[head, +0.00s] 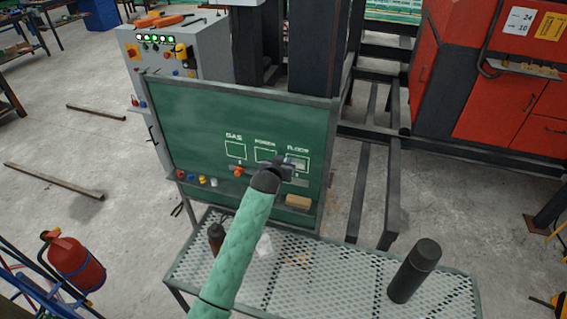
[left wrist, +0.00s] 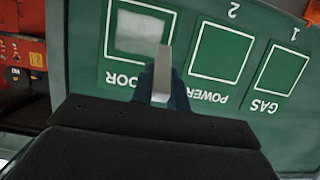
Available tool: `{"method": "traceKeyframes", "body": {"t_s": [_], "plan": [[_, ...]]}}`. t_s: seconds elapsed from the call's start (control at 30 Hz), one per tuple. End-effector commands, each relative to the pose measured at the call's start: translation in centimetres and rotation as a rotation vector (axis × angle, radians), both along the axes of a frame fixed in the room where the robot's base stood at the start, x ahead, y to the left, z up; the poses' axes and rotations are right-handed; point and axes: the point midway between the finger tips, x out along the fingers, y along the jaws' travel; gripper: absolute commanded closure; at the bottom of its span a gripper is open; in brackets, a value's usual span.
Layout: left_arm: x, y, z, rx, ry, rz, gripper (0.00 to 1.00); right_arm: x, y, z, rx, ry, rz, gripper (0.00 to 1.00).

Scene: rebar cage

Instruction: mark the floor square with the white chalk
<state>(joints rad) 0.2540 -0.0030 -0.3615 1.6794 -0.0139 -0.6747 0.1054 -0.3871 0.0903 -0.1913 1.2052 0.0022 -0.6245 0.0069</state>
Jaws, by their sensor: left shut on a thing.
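The green board (head: 190,125) has squares labelled GAS (head: 235,150), POWER (head: 264,154) and FLOOR (head: 303,163). My left gripper (head: 287,167) is in front of the board at the FLOOR square and hides part of it. In the left wrist view the FLOOR square (left wrist: 138,32) appears upside down with a whitish smear across its inside; the POWER square (left wrist: 222,50) and GAS square (left wrist: 280,70) are plain green. The left gripper is shut on the white chalk (left wrist: 162,68), whose tip is at the FLOOR square's edge; contact cannot be told. The right gripper is out of view.
A tan block (head: 298,201) and small coloured pieces (head: 203,180) sit along the board's lower edge. Below is a mesh bench (head: 330,275) with a black cylinder (head: 414,270) and a dark bottle (head: 216,238). A red cabinet (head: 500,100) stands at right.

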Motion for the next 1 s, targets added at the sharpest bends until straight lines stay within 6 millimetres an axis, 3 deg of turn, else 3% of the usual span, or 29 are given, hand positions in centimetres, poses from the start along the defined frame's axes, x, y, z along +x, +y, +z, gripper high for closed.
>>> {"method": "traceKeyframes", "body": {"t_s": [0.57,1.0], "plan": [[0.6,-0.4,0.0,0.0,0.0,0.0,1.0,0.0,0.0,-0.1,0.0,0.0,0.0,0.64],[-0.5,-3.1,0.0,-0.001,0.001,-0.001,1.0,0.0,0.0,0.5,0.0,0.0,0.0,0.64]]}}
